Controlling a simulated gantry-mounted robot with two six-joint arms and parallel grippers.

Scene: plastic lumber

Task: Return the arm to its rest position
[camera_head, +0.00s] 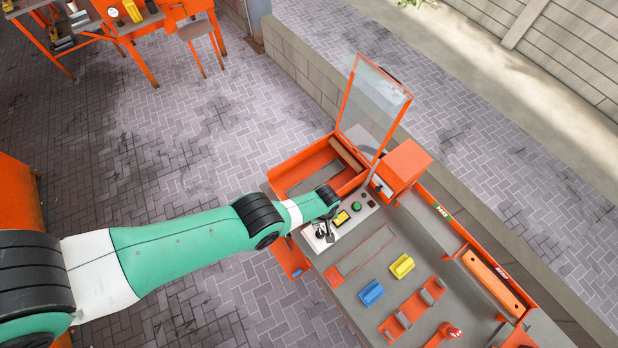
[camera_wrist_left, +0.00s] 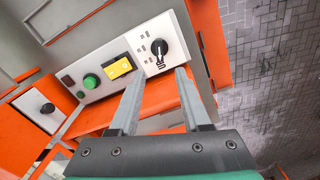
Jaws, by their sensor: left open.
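My left arm (camera_head: 180,245), green with white and black joints, reaches in from the left in the head view. Its gripper (camera_head: 322,231) is over the machine's control panel, partly hidden by the wrist. In the left wrist view the gripper (camera_wrist_left: 158,88) is open and empty, its two grey fingers apart. The fingertips point at the panel (camera_wrist_left: 140,72), just below a black rotary knob (camera_wrist_left: 159,47). I cannot tell whether they touch it. The panel also has a yellow switch (camera_wrist_left: 118,68) and a green button (camera_wrist_left: 91,81). My right gripper is not in view.
A clear guard (camera_head: 378,100) in an orange frame stands raised behind the panel. The bench holds a yellow block (camera_head: 401,265), a blue block (camera_head: 371,293) and an orange rail (camera_head: 492,283). An orange table (camera_head: 165,22) stands far left. Open paving lies left of the bench.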

